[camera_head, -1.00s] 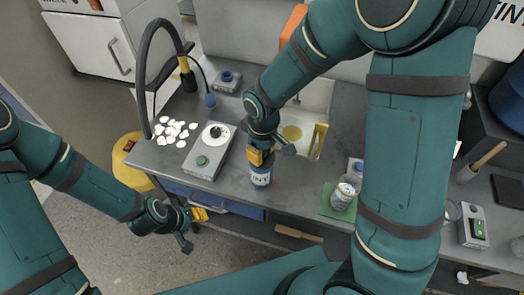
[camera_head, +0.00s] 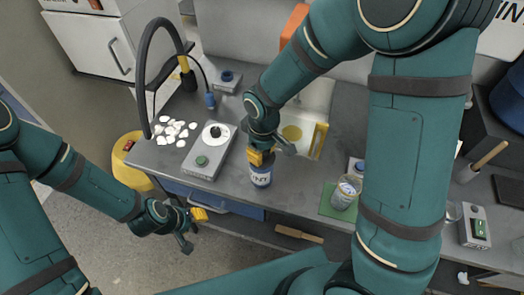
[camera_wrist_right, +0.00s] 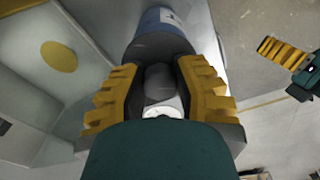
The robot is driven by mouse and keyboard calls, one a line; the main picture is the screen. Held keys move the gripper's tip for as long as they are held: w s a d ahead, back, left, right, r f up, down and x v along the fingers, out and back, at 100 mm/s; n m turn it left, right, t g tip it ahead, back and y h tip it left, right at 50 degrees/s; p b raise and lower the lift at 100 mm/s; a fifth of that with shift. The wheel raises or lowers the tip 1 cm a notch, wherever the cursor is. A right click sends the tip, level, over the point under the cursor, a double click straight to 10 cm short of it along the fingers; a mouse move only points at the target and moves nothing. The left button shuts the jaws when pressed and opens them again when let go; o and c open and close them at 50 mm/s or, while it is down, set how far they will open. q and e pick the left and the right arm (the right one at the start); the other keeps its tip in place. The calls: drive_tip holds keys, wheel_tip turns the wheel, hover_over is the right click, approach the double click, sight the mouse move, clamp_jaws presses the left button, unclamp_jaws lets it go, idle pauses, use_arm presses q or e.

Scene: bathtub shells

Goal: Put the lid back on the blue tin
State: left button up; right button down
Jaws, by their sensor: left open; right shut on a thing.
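The blue tin (camera_head: 260,177) with a white label stands upright near the front edge of the grey bench; its body also shows in the right wrist view (camera_wrist_right: 155,20). My right gripper (camera_head: 262,160) is directly above it, fingers pointing down, shut on the dark knob of the lid (camera_wrist_right: 155,46). The lid's grey disc lies over the tin's top; the fingers partly hide it, and I cannot tell whether it is fully seated. My left gripper (camera_head: 193,226) is open and empty, off the bench's front edge, and shows at the right of the right wrist view (camera_wrist_right: 291,64).
A grey device with a round plate (camera_head: 210,147) and several white shells (camera_head: 172,131) lie left of the tin. A yellow-edged clear box (camera_head: 318,138) stands behind right. A jar (camera_head: 344,193) on a green mat stands right. Bare bench lies between tin and mat.

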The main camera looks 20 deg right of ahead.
idle(0.9)
drive_tip(key=shift+c, duration=0.8)
unclamp_jaws()
drive_tip(key=shift+f, duration=0.1)
drive_tip(key=shift+r+p, duration=2.55)
drive_tip(key=shift+r, duration=1)
clamp_jaws()
